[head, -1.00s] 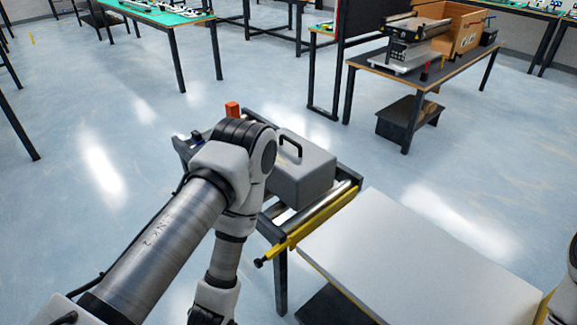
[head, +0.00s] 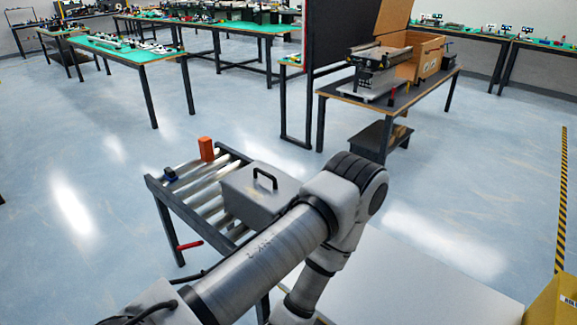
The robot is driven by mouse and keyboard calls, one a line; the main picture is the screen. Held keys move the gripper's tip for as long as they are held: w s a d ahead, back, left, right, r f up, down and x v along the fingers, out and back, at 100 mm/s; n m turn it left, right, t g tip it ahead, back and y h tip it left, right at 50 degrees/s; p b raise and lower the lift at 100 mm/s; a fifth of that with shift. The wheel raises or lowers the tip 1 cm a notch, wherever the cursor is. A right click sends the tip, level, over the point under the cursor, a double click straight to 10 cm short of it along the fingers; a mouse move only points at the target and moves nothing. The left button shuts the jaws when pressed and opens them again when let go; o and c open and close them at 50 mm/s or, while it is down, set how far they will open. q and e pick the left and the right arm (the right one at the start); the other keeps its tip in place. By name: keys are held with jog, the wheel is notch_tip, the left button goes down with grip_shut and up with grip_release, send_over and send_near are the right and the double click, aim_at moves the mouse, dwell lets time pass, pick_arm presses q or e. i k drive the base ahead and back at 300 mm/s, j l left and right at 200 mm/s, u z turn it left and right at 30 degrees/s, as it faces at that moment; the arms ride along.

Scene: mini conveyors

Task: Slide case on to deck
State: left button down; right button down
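The grey case (head: 262,190) with a black handle on top rests on the roller conveyor (head: 195,182), toward its near right end. My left arm crosses in front of the case and hides its near right side. The pale flat deck (head: 400,280) lies to the right, partly behind my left arm. The joint between conveyor and deck is hidden by the arm. My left gripper is below the picture's lower edge, and my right gripper is not in view.
A yellow box (head: 552,300) stands at the lower right. Open floor lies beyond.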

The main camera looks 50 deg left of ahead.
aim_at(255, 194)
jog(key=j+z, duration=0.25)
jog(key=j, duration=0.15)
jog(key=k+j+z, duration=0.35)
jog(key=j+z, duration=0.15)
jog(key=j, duration=0.25)
jog(key=k+j+z, duration=0.35)
jog(key=j+z, duration=0.15)
jog(key=j, duration=0.15)
